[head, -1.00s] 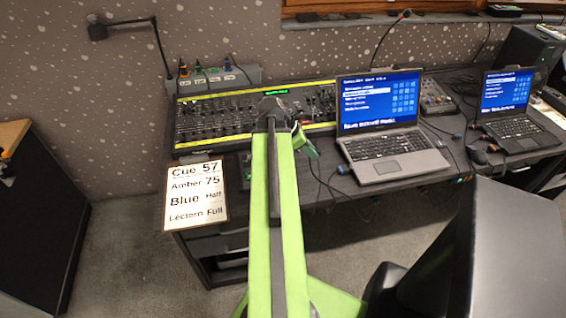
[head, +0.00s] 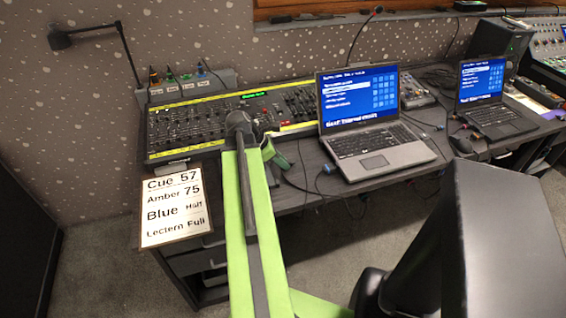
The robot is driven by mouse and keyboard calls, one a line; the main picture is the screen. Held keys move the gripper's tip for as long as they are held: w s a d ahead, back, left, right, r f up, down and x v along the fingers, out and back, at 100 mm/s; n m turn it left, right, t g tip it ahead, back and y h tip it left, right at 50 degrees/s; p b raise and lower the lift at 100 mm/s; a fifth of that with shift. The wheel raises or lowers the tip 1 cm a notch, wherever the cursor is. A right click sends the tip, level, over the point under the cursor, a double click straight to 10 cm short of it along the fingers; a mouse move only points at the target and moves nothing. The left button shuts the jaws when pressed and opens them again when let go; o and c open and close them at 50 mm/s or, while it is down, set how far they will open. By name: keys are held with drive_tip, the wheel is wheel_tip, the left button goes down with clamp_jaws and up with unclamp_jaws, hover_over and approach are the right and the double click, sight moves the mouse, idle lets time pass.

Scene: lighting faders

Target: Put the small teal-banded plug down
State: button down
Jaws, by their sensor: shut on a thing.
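My gripper (head: 268,148) shows only in part at the far end of my green arm, over the front edge of the desk just below the lighting console. My own wrist hides most of its jaws. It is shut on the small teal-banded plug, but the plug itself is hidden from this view. The grey box (head: 190,87) behind the console has several coloured plugs with cables and white labels along its front.
The lighting console (head: 200,125) with yellow edges fills the desk's left side. A cue card (head: 175,215) hangs at the front left. An open laptop (head: 370,140) stands right of my gripper, with another laptop (head: 485,98) beyond. Loose cables lie between. A black lamp (head: 60,40) leans over the left.

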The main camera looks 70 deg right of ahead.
drive_tip(key=shift+f, duration=0.25)
drive_tip(key=c, duration=1.3)
unclamp_jaws()
drive_tip(key=shift+r, duration=0.15)
drive_tip(key=p+v, duration=1)
drive_tip(key=v, duration=0.1)
drive_tip(key=shift+r, duration=0.45)
drive_tip(key=shift+w+a+r+p, duration=0.2)
drive_tip(key=shift+w+r+p, duration=0.05)
drive_tip(key=shift+p, duration=0.05)
drive_tip(key=shift+f, duration=0.1)
